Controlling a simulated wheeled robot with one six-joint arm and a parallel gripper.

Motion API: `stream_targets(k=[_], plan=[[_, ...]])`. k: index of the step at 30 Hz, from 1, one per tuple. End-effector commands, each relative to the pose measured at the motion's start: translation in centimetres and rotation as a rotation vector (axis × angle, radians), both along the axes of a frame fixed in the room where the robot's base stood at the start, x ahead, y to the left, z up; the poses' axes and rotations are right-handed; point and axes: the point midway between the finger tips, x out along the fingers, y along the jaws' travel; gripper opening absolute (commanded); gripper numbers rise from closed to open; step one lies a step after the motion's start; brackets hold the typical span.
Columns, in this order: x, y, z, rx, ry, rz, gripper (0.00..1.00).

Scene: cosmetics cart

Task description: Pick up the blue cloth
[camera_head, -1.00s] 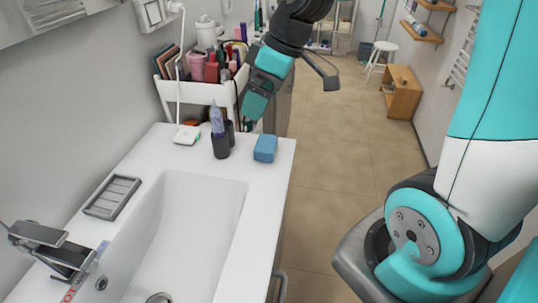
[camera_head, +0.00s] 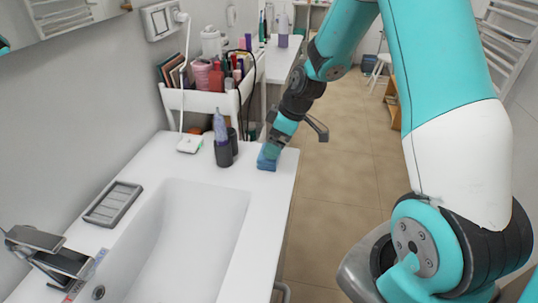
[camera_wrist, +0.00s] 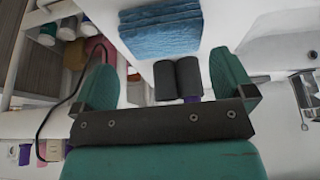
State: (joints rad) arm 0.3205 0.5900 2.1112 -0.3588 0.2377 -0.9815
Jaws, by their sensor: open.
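The blue cloth (camera_head: 264,163), a folded block, lies on the white counter near its right edge. My gripper (camera_head: 272,149) is right above it and hides part of it. In the wrist view the layered blue cloth (camera_wrist: 160,32) lies at the top, ahead of the two teal fingers of my gripper (camera_wrist: 164,60). I cannot tell whether a fingertip touches the cloth.
A dark double cup (camera_head: 225,150) with a purple-white tube stands just left of the cloth. A white cart (camera_head: 205,101) full of cosmetics stands behind. The sink basin (camera_head: 200,215) and a grey soap dish (camera_head: 113,204) are nearer. Bare floor lies right of the counter.

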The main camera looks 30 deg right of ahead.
Motion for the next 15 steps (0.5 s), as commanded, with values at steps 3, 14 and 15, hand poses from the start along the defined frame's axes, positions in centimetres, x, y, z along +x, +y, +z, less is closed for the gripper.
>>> stream_targets(k=[3, 14, 15], plan=[[0.1, 0.4, -1.0, 0.001, 0.004, 0.002, 1.00], [1.0, 1.5, -4.8, 0.001, 0.001, 0.001, 1.00], [1.1, 1.5, -4.9, 0.001, 0.001, 0.000, 1.00]])
